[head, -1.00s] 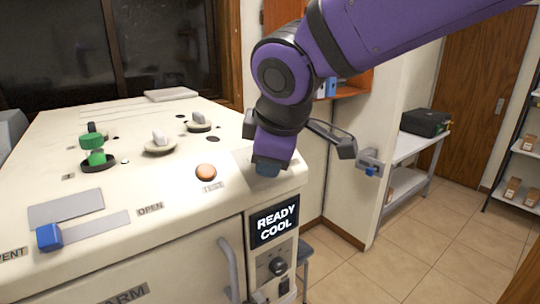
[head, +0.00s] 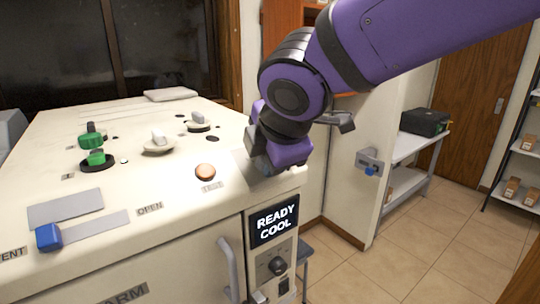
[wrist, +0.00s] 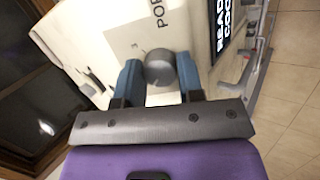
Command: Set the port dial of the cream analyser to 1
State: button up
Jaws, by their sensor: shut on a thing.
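The cream analyser (head: 180,215) fills the left of the head view, with a lit screen (head: 275,224) reading READY COOL on its front. The port dial (wrist: 160,68) is a round grey knob in the wrist view, beside a label that is cut to "POR". My gripper (wrist: 159,75) is shut on the dial, with one blue finger on each side of it. In the head view my gripper (head: 272,160) is at the analyser's right top edge and hides the dial. I cannot read the dial's setting.
A shelf with a black case (head: 424,122) stands behind at right. The tiled floor (head: 400,260) at right is clear.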

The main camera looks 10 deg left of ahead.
dwell(0.4)
jog(key=o, duration=0.9)
jog(key=v, duration=1.1)
jog(key=shift+w, duration=0.1)
jog(key=w+d+f+m+h, duration=0.1)
jog(key=d+m+h, duration=0.1)
jog(key=d+m, duration=0.75)
jog(key=w+d+f+m+h, duration=0.15)
jog(key=d+m, duration=0.25)
jog(key=d, duration=1)
jog(key=s+d+f+m, duration=0.2)
jog(key=s+d+m, duration=0.1)
jog(key=d+m, duration=0.1)
jog(key=s+d+f+m+g, duration=0.1)
jog(key=s+d+f+m, duration=0.1)
jog(key=d+m, duration=0.2)
jog(key=s+d+f+m, duration=0.2)
jog(key=s+d+m, duration=0.1)
jog(key=d+m, duration=0.1)
jog(key=shift+s+d+m+h, duration=0.25)
jog(key=shift+s+d, duration=0.1)
jog(key=shift+d, duration=0.5)
